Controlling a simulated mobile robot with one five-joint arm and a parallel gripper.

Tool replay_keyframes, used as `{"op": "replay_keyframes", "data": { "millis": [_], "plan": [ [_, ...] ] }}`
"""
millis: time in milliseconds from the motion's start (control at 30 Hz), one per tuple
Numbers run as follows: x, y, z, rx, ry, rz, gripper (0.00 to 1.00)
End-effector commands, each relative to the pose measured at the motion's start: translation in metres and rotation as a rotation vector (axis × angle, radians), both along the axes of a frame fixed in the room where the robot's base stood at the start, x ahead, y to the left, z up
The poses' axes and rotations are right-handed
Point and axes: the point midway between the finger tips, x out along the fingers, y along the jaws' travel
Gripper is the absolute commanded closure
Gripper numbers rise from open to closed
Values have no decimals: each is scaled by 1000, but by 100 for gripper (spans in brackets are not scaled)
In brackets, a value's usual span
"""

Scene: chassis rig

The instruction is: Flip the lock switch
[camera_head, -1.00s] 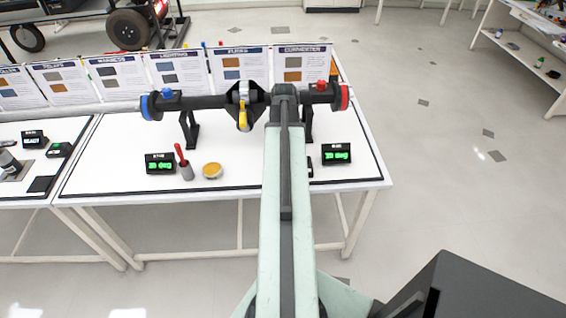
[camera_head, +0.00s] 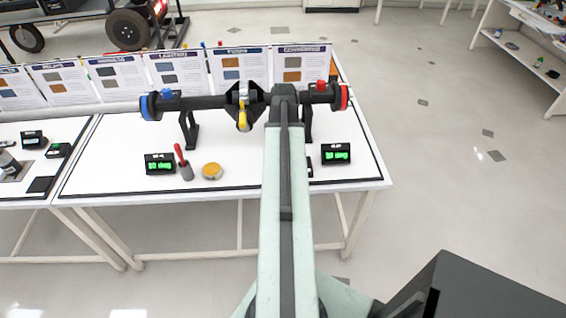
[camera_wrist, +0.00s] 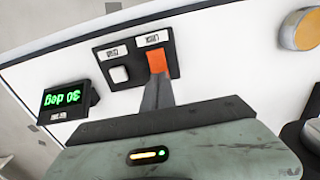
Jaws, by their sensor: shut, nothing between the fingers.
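A black switch panel (camera_wrist: 136,58) lies on the white bench top in the wrist view, with two small white labels. It carries a white square switch (camera_wrist: 119,74) and, beside it, an orange block (camera_wrist: 157,60) that looks like a second switch. My gripper (camera_wrist: 157,80) is shut and empty, its grey fingers pointing at the orange block. The tips overlap the block's lower edge in the picture; I cannot tell whether they touch. In the head view my arm hides the gripper and most of the panel (camera_head: 310,167).
A display (camera_head: 336,153) with green digits stands right of my arm; another display (camera_head: 160,163) stands left. A red-handled tool (camera_head: 184,163) and an orange-topped round dish (camera_head: 212,170) sit nearby.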

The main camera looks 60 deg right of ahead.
Motion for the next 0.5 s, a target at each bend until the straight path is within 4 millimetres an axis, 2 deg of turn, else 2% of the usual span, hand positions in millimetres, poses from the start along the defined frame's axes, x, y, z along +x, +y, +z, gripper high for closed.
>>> {"op": "replay_keyframes", "data": {
  "millis": [500],
  "plan": [
    [1,0,-6,0,0,2,100]
  ]
}}
